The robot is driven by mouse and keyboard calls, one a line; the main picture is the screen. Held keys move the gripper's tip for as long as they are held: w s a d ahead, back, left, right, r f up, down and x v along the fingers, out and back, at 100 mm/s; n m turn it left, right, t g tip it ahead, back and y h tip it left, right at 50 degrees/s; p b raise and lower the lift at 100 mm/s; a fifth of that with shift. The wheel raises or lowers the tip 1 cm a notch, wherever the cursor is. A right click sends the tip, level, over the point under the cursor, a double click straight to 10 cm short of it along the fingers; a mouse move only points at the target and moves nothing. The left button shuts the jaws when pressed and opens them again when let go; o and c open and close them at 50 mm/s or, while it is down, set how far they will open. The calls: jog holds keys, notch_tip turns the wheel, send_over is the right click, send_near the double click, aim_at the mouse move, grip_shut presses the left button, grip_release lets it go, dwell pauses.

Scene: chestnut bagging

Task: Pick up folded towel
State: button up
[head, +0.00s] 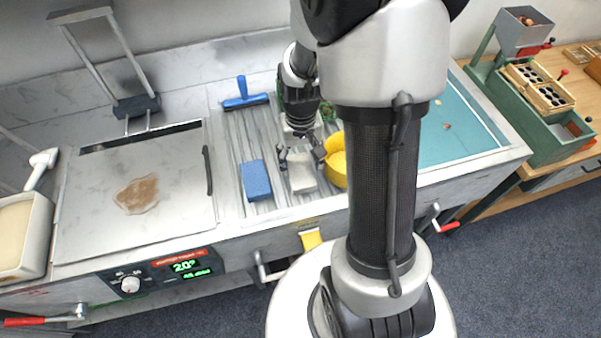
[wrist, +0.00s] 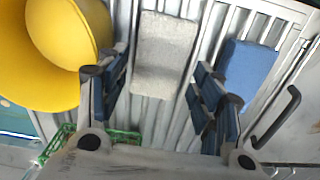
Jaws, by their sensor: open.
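The folded towel (head: 302,178) is a small light grey-white pad lying on the ribbed metal drainer in the head view. In the wrist view the towel (wrist: 165,50) lies flat ahead of the fingertips and lines up roughly with the gap between them. My gripper (head: 302,158) is open over the towel's near-arm end, its two fingers spread to either side. The gripper also shows in the wrist view (wrist: 160,85), with nothing between its fingers. I cannot tell the exact height of the fingers above the towel.
A blue sponge (head: 256,180) lies left of the towel, and a yellow bowl-like container (head: 336,160) stands close on its right. A blue squeegee (head: 245,97) lies behind. A green wire basket (wrist: 120,140) shows under the gripper in the wrist view. A flat metal plate (head: 90,200) is further left.

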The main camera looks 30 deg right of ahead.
aim_at(300, 170)
notch_tip(300, 170, down, 4)
jog(key=shift+w+b, duration=0.1)
jog(key=shift+b, duration=0.6)
jog(key=shift+r, duration=0.1)
jog(key=shift+c, duration=0.4)
jog(key=c, duration=0.6)
notch_tip(300, 170, up, 20)
jog(key=p, duration=0.7)
